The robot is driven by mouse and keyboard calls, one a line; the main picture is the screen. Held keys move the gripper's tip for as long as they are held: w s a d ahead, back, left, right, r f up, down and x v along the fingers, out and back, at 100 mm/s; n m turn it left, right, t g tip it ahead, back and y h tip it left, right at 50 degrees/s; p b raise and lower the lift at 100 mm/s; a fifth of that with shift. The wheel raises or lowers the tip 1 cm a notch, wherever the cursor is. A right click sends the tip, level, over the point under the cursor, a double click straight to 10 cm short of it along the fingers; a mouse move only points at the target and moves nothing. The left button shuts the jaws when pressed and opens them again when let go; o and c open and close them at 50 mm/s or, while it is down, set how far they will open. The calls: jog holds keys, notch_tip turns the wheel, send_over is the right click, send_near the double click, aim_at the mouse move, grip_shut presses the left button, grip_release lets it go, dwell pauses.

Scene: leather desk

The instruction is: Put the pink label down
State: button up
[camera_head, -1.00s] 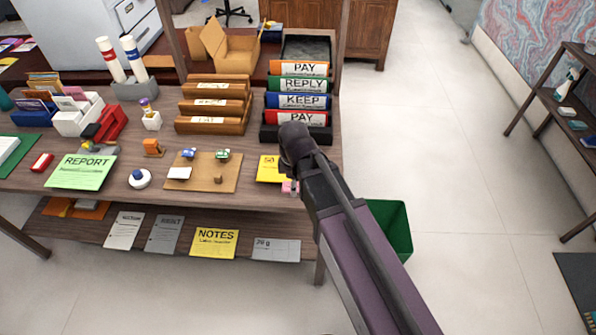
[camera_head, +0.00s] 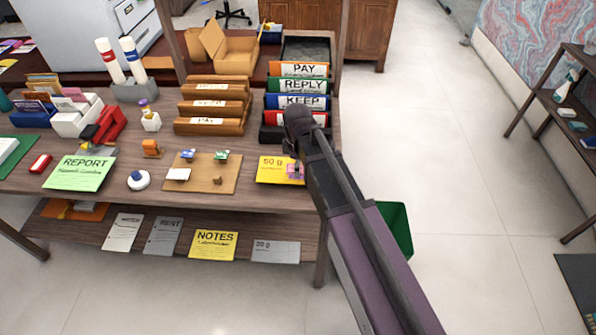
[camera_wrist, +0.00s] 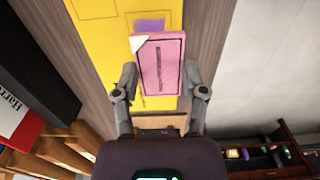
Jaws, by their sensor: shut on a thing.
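The pink label (camera_head: 296,171) is between the fingers of my gripper (camera_head: 294,160), at the right end of the wooden desk. In the wrist view the pink label (camera_wrist: 163,65) is a flat card with dark print and a white corner. The fingers of my gripper (camera_wrist: 160,80) are shut on its two side edges. Behind it lies a yellow sheet (camera_wrist: 112,45), which in the head view is the yellow card (camera_head: 270,172) reading "50 g". I cannot tell whether the label touches the sheet.
Coloured binders (camera_head: 297,102) stand just behind my gripper. A cork board (camera_head: 215,182) with small items lies to the left. The desk (camera_head: 120,200) ends just right of the yellow card, with a green bin (camera_head: 399,228) below on the floor.

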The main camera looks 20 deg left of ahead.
jog(key=shift+w+a+f+b, duration=0.1)
jog(key=shift+w+f+b, duration=0.4)
jog(key=shift+f+b, duration=1.3)
jog(key=shift+f, duration=0.15)
jog(key=shift+s+f+b, duration=0.2)
jog(key=shift+f+b, duration=0.1)
jog(key=shift+b, duration=0.25)
jog(key=shift+c, duration=0.3)
jog(key=o, duration=0.7)
jog(key=shift+f, duration=0.1)
jog(key=shift+o, duration=0.3)
jog(key=shift+w+f, duration=0.1)
notch_tip(320, 180, up, 13)
jog(key=p, duration=1.3)
jog(key=shift+w, duration=0.1)
